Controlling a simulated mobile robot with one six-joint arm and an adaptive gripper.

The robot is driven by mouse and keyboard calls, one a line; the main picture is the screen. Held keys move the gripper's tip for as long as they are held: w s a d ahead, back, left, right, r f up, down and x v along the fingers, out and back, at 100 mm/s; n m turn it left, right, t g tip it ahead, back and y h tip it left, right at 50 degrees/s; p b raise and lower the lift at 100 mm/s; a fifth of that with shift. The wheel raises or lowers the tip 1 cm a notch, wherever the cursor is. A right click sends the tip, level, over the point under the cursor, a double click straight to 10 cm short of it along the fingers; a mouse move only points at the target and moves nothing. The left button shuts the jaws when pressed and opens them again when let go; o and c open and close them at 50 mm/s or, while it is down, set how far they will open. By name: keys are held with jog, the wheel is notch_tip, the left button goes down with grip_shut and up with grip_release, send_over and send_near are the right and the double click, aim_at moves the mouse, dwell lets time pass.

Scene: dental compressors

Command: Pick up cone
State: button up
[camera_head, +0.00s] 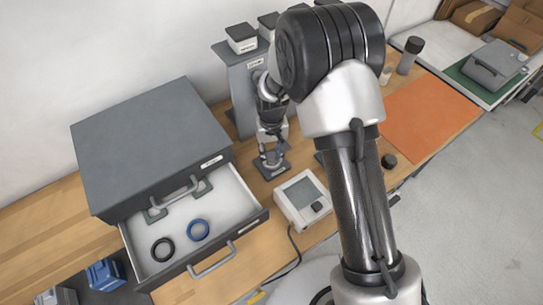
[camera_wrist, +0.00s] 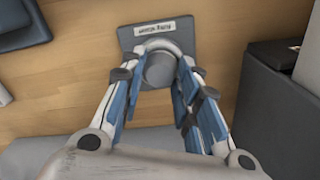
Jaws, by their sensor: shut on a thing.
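In the wrist view, a grey round-topped piece (camera_wrist: 159,72), which looks like the cone, sits between my gripper's (camera_wrist: 158,62) two blue-padded fingers. The fingers are shut on its sides. A grey square plate (camera_wrist: 190,32) with a white label lies under or just beyond it; I cannot tell whether the piece touches the plate. In the head view, my gripper (camera_head: 270,152) points down over the dark plate (camera_head: 284,171) on the bench. The cone's lower part is hidden, and its shape is unclear.
Left of my gripper is a grey cabinet (camera_head: 150,135) with an open drawer (camera_head: 250,220) holding a black ring (camera_head: 163,250) and a blue ring (camera_head: 199,230). A white device (camera_head: 303,200) stands close in front. A grey stand (camera_head: 241,92) is behind. An orange mat (camera_head: 430,115) lies right.

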jog(key=shift+c, duration=0.6)
jog(key=shift+c, duration=0.2)
